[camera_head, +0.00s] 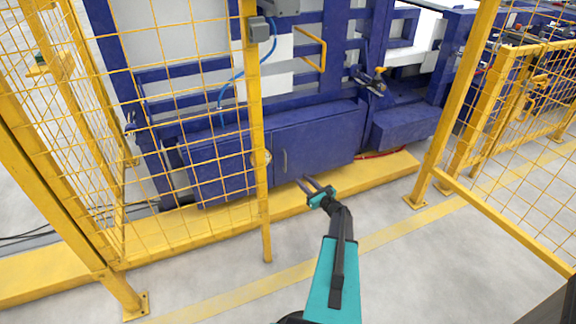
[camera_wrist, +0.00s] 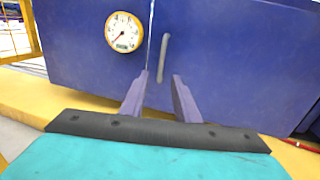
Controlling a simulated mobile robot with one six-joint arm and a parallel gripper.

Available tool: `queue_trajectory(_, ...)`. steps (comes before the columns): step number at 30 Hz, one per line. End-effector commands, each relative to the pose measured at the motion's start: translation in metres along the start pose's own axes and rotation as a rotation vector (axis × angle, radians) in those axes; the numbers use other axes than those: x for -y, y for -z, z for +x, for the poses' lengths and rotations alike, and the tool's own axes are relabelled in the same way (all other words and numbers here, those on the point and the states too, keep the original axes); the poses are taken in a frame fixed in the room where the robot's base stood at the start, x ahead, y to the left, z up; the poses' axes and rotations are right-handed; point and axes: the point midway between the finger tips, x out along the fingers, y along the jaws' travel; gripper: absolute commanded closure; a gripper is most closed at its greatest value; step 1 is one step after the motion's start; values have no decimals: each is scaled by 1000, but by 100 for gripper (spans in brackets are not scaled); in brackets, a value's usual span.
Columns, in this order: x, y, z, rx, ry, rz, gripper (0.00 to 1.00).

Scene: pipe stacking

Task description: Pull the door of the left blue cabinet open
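The left blue cabinet (camera_head: 315,138) stands low on a yellow base, with a vertical seam in its front. Its door, right of the seam, carries a slim grey vertical handle (camera_head: 285,161) near its left edge. In the wrist view the handle (camera_wrist: 163,58) stands ahead of my gripper (camera_wrist: 160,84), in line with the gap between the fingers. My gripper (camera_head: 312,184) is open and empty, in front of the door and a little right of and below the handle in the head view. The door looks shut. The fingers appear apart from the handle.
A round gauge (camera_wrist: 124,32) sits on the panel left of the seam. A yellow fence post (camera_head: 257,130) and mesh stand close on the left. Another blue box (camera_head: 405,122) is at the right. A yellow post (camera_head: 455,110) bounds the opening's right side. Floor between the posts is clear.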

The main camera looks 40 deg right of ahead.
Motion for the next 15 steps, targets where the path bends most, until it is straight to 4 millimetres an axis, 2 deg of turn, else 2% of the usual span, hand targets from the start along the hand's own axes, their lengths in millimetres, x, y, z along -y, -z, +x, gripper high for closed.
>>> queue_trajectory(8,7,0,-1,0,8,0,72)
queue_trajectory(15,10,1,17,1,10,0,72)
